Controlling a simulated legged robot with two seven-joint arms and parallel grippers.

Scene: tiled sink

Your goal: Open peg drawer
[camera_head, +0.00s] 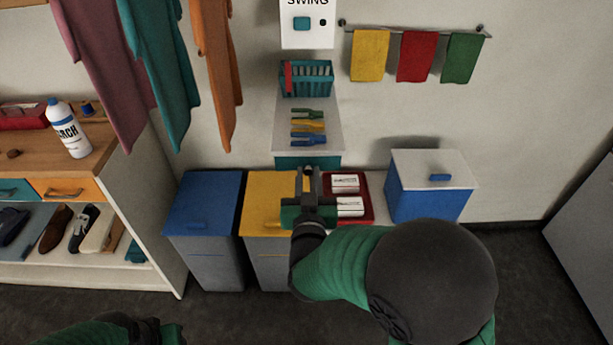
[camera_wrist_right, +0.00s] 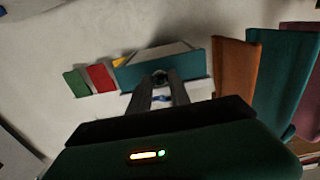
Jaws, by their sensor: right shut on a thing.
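A teal drawer front (camera_head: 290,161) sits under the white shelf top (camera_head: 284,130) on the back wall. It also shows in the right wrist view (camera_wrist_right: 190,80), with a small dark round knob (camera_wrist_right: 160,76) at its middle. My right gripper (camera_head: 308,174) is in front of it, and its fingers (camera_wrist_right: 160,84) are shut on the knob. The drawer front looks flush under the shelf's front edge. The fingers hide part of the drawer front. My left arm shows only at the bottom left edge of the head view, and its fingers are not visible.
Several coloured pegs (camera_head: 308,125) and a teal basket (camera_head: 306,80) sit on the shelf top. Below are blue (camera_head: 203,205) and yellow (camera_head: 262,190) lidded bins and a red tray (camera_head: 369,205). A blue box (camera_head: 430,200) stands right. Clothes hang at the left.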

